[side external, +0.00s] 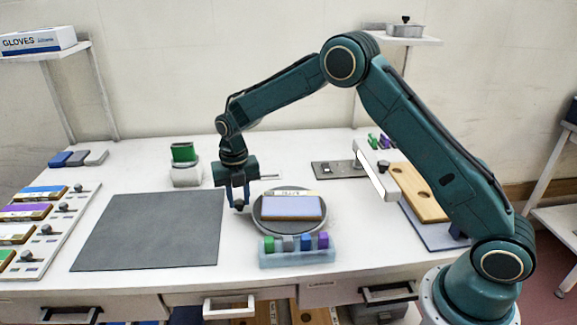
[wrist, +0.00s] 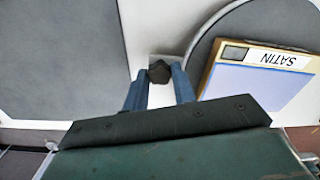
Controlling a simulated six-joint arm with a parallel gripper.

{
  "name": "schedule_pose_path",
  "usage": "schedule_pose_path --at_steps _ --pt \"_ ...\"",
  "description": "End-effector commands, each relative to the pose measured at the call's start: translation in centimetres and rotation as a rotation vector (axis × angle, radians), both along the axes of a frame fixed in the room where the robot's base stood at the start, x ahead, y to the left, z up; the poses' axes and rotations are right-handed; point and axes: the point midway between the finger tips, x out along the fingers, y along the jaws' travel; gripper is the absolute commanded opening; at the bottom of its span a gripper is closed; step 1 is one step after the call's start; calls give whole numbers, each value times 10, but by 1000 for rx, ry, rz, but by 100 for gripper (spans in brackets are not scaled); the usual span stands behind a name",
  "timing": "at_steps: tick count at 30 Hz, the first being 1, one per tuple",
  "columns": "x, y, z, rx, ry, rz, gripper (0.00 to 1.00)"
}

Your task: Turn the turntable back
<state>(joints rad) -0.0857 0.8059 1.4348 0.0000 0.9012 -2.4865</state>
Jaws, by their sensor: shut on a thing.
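The turntable (side external: 261,212) is a round grey disc on the white table, bearing a board with a pale blue face (side external: 292,208). In the wrist view the turntable (wrist: 203,62) is at the right, and the board's label reads SATIN upside down. My gripper (side external: 238,203) points down just left of the disc. In the wrist view my gripper (wrist: 160,80) is shut on a small dark knob (wrist: 159,70) between its blue fingers. The knob is beside the disc's rim; how it joins the turntable is hidden.
A dark grey mat (side external: 150,230) lies left of my gripper. A clear tray (side external: 297,258) of coloured blocks stands close in front of the turntable. A green-topped container (side external: 185,172) is behind left. A rack of boards with knobs (side external: 45,230) is at the far left.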

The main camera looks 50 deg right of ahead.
Motion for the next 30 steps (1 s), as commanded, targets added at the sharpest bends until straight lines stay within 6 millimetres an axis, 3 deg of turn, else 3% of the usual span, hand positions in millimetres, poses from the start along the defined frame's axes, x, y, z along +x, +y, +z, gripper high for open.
schedule_pose_path --at_steps 9,26,27,30 --pt "-7 10 2 0 -5 94 0" --pt "-10 13 2 2 -1 120 0" --pt "-10 13 2 2 0 121 32" --pt "-10 12 1 2 -1 119 48"
